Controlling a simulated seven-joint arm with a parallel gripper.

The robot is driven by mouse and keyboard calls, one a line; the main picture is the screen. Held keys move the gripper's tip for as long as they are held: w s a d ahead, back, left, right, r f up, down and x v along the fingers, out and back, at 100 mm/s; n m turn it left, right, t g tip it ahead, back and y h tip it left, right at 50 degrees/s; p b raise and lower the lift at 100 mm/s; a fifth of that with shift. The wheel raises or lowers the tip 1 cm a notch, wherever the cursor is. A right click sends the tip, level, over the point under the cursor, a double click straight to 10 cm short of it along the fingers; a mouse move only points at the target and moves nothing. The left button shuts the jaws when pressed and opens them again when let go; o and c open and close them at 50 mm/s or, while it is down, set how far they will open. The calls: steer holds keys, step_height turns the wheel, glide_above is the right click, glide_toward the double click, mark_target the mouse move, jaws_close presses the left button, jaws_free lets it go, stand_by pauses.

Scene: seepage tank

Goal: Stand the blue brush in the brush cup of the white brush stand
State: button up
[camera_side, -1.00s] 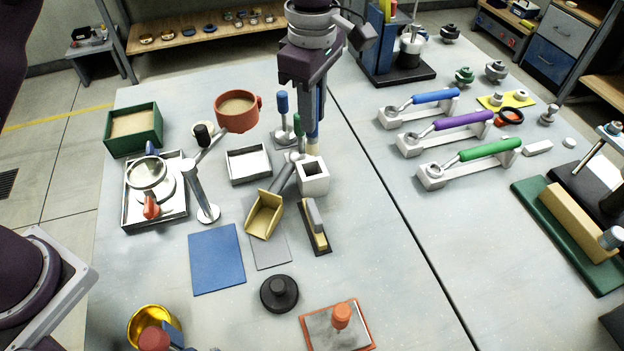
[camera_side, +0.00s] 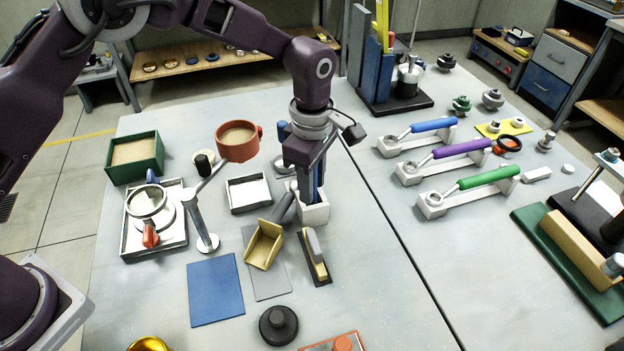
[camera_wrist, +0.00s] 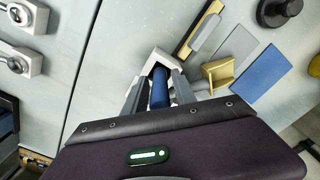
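The white brush cup (camera_side: 313,213) of the brush stand stands upright on the table in the side view; its rim also shows in the wrist view (camera_wrist: 146,62). The blue brush's handle (camera_wrist: 160,90) is between my fingers in the wrist view, and a strip of blue (camera_side: 315,182) shows between them in the side view. My gripper (camera_side: 309,192) points down right over the cup. The brush's lower end is hidden, apparently inside the cup. I cannot tell whether my fingers (camera_wrist: 158,76) press on the handle or stand slightly apart from it.
A tan scoop (camera_side: 264,246), a tan-and-grey block brush (camera_side: 315,256) and a blue mat (camera_side: 215,289) lie in front. A white tray (camera_side: 248,194) is to the left. Several handled tools lie right of the table seam, including the green-handled one (camera_side: 488,178).

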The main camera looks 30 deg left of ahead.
steer(key=shift+o, duration=0.2)
steer(key=r, duration=0.7)
steer(key=shift+s+a+r, duration=0.1)
steer(key=shift+a, duration=0.1)
steer(key=shift+a+r, duration=0.15)
steer(key=shift+r, duration=0.05)
steer(key=s+a+r+m+t, duration=0.1)
steer(key=s+a+r+m, duration=0.35)
steer(key=r, duration=0.25)
steer(key=s+a+r+m+t, duration=0.1)
steer(key=s+a+r+m, duration=0.2)
steer(key=s+a+r, duration=0.3)
steer(key=s+a+m+t, duration=0.1)
steer(key=s+a+m, duration=0.3)
steer(key=s, duration=0.5)
steer(key=s+a+m+t, duration=0.2)
steer(key=s+a+m, duration=0.2)
steer(key=s+m, duration=0.2)
steer(key=s, duration=0.2)
steer(key=shift+s+f+t, duration=0.15)
steer(key=shift+s+t, duration=0.15)
steer(key=shift+s, duration=0.1)
steer(key=shift+m, duration=0.25)
